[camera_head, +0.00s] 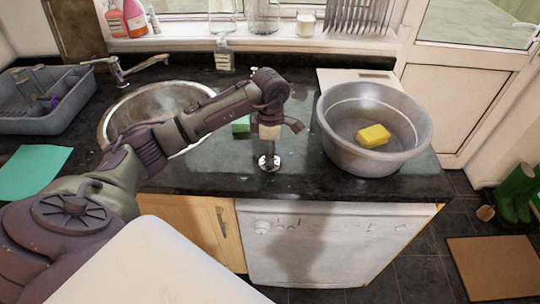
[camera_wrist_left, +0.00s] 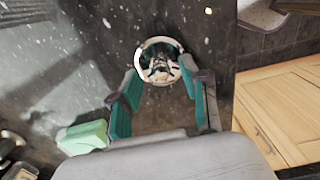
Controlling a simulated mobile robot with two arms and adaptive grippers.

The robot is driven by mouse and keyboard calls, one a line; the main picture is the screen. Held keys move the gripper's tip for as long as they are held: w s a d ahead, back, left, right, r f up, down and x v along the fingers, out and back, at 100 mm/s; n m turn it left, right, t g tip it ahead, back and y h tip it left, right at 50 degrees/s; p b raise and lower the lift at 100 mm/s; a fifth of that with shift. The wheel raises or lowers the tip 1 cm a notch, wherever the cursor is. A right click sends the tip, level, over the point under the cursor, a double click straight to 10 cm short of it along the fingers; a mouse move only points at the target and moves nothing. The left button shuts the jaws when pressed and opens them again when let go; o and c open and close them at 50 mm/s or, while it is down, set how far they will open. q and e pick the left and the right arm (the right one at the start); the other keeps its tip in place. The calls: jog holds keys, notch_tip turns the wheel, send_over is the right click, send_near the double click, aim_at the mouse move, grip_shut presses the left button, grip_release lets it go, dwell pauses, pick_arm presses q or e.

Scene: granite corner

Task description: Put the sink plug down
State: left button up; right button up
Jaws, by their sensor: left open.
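The sink plug (camera_head: 268,162) is a shiny metal disc on the dark granite counter, near its front edge and right of the sink. My left gripper (camera_head: 275,128) is directly above it and points down. In the left wrist view the plug (camera_wrist_left: 160,50) shows as a round chrome rim with a reflecting middle, just ahead of and between the two teal-padded fingers (camera_wrist_left: 163,90). The fingers are apart and the gripper is open. I cannot tell whether a fingertip touches the plug. My right gripper is in neither view.
A green sponge (camera_head: 240,125) lies left of the gripper. The round steel sink (camera_head: 120,110) is further left. A grey basin (camera_head: 340,145) with a yellow sponge (camera_head: 373,136) stands to the right. The counter's front edge is close.

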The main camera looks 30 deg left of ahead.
pick_arm(q)
notch_tip(320, 180, up, 10)
jog(key=b, duration=0.2)
jog(key=shift+r, duration=0.15)
